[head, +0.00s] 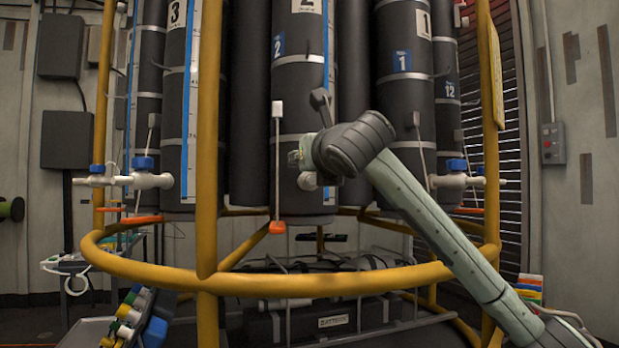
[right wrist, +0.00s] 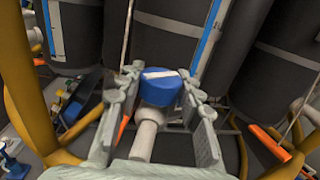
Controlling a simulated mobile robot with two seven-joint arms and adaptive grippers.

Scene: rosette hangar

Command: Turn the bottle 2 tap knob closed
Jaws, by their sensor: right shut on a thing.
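Bottle 2 (head: 300,90) is the dark grey cylinder with a blue "2" label in the middle of the head view. My right gripper (head: 300,158) reaches its tap from the right. A white stripe on the knob runs roughly left to right in that picture. The white tap pipe (right wrist: 147,135) lies below it. My left gripper is not in view.
A yellow ring rail (head: 300,284) and a yellow upright post (head: 207,150) stand in front of the bottles. Other blue-knobbed taps are at the left (head: 143,172) and right (head: 457,174). A sampling tube with an orange end (head: 277,227) hangs left of the gripper.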

